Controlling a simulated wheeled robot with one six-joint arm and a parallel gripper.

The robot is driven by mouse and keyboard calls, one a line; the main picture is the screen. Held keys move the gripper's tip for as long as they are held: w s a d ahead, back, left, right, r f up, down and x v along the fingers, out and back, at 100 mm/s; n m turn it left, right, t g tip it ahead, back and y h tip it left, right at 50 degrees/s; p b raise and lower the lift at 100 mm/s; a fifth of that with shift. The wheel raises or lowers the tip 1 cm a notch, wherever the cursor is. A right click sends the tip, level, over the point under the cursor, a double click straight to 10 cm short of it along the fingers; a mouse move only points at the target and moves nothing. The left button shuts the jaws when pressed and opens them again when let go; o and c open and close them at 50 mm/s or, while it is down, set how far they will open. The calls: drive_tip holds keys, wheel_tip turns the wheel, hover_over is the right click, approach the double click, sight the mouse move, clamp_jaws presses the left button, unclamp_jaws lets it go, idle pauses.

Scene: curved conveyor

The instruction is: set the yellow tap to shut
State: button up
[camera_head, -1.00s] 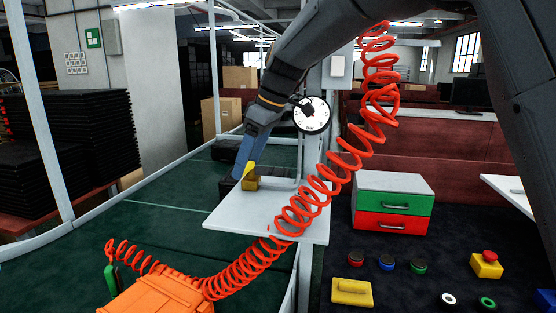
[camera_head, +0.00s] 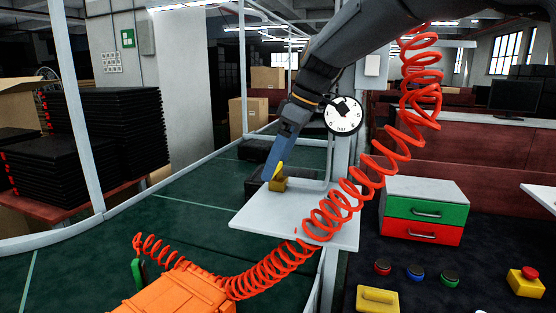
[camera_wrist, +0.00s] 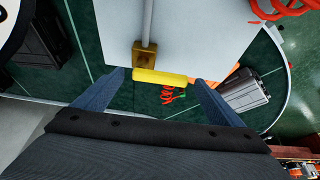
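The tap has a brass-coloured body (camera_wrist: 145,54) at the end of a thin grey pipe (camera_wrist: 149,18), and a yellow handle (camera_wrist: 160,77). In the wrist view the handle lies crosswise to the pipe. In the head view the tap (camera_head: 278,184) sits at the far-left part of a white panel. My gripper (camera_head: 270,184) reaches down to it and partly covers the handle. In the wrist view my gripper's blue fingers (camera_wrist: 159,80) are apart, one beyond each end of the handle, with a small gap showing at each side.
A round gauge (camera_head: 342,116) stands above the white panel (camera_head: 325,235). A red coiled hose (camera_head: 345,195) runs past the panel to an orange case (camera_head: 175,295). A green-and-red drawer box (camera_head: 425,210) and push buttons are at right. The green conveyor (camera_head: 180,215) lies at left.

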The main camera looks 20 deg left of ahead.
drive_tip(key=b+v, duration=0.2)
drive_tip(key=v, duration=0.5)
drive_tip(key=shift+r, duration=0.4)
drive_tip(key=shift+d, duration=0.15)
